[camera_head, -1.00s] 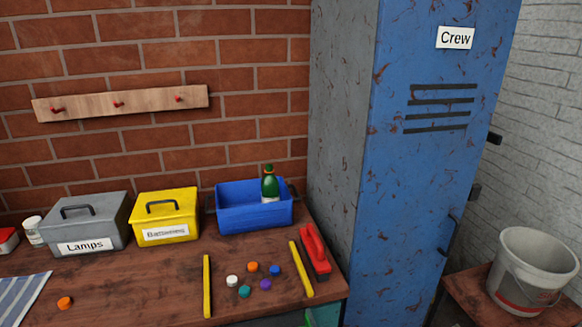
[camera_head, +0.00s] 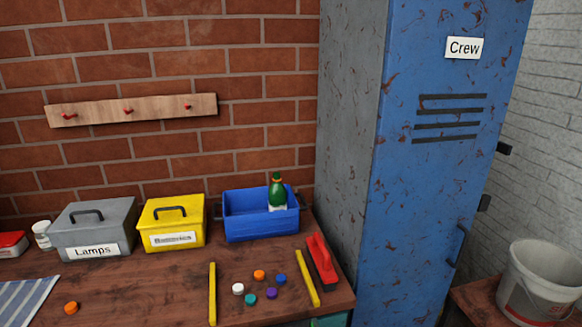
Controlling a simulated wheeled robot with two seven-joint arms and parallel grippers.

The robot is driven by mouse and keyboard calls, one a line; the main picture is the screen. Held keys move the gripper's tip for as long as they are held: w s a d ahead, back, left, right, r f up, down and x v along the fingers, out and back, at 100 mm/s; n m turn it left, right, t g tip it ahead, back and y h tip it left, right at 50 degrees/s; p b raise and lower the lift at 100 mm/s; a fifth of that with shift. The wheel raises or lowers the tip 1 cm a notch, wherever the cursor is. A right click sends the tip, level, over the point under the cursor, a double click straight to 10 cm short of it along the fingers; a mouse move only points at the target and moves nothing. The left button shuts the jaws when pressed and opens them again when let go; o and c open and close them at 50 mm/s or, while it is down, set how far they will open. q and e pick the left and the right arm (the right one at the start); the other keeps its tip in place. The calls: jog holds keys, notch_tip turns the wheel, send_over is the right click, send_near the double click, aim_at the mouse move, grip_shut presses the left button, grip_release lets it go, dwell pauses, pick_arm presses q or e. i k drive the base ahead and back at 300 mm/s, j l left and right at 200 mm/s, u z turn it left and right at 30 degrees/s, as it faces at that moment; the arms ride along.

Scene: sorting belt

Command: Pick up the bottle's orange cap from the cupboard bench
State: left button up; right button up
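Neither of my grippers is in view.
A grey Lamps box (camera_head: 95,235) and a yellow box (camera_head: 172,225) stand at the back. The bench's middle-left is clear.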

aim_at(71, 308)
jog(key=u, duration=1.5)
jog(key=z, duration=0.75)
jog(key=j+z, duration=0.85)
jog(key=j, duration=0.25)
jog(key=k+j+z, duration=0.2)
jog(key=j+z, duration=0.25)
